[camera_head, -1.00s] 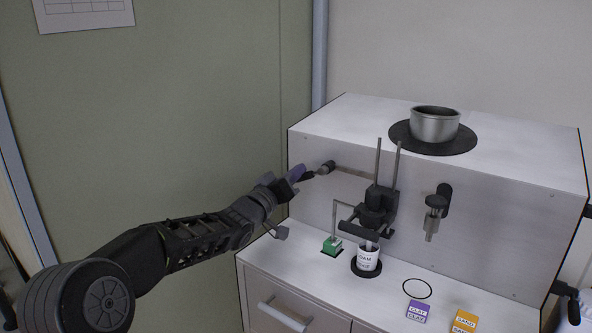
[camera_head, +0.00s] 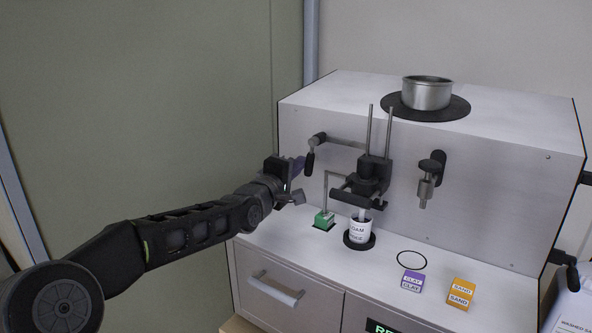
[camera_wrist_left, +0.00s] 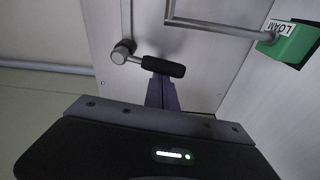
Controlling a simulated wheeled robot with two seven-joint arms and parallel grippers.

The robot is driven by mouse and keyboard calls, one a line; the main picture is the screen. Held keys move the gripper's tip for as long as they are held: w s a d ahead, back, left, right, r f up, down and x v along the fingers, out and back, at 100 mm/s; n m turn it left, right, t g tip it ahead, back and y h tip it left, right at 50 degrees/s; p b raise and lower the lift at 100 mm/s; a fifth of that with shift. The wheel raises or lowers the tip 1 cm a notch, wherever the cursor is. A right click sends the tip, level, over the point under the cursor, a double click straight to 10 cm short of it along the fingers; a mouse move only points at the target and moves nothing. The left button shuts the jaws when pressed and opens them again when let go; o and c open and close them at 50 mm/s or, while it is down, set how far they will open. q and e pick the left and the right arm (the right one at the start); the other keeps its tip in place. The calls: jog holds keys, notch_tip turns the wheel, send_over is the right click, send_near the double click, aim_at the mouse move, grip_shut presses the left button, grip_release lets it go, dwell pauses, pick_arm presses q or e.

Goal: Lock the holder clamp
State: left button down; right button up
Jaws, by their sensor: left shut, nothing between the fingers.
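The holder clamp's lever has a black grip (camera_head: 310,163) at the left end of a metal rod on the analyser's front. In the head view the grip hangs down, slightly left. In the left wrist view the black grip (camera_wrist_left: 163,66) lies across just beyond my fingertips. My left gripper (camera_head: 300,165), with purple fingers, is shut and empty beside the grip. In the left wrist view its fingertips (camera_wrist_left: 162,80) meet the grip's edge; I cannot tell touching from a small gap. The black holder (camera_head: 368,178) sits on two upright rods above a white LOAM cup (camera_head: 360,230).
A green LOAM block (camera_head: 324,220) stands left of the cup, below a bent thin rod. Purple CLAY (camera_head: 412,281) and orange SAND (camera_head: 461,294) blocks and a black ring (camera_head: 411,260) lie on the right of the ledge. A metal pan (camera_head: 427,93) sits on top.

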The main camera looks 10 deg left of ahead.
pick_arm(q)
jog(key=shift+s+d+f+n+b, duration=0.2)
jog(key=shift+d+n+b, duration=0.35)
jog(key=shift+n, duration=0.35)
pick_arm(e)
jog(key=shift+s+d+f, duration=0.1)
jog(key=shift+d+f, duration=0.1)
jog(key=shift+f, duration=0.25)
jog(key=shift+s+d+f, duration=0.1)
jog(key=shift+d+f, duration=0.1)
jog(key=shift+f, duration=0.2)
pick_arm(q)
jog(key=shift+r, duration=0.1)
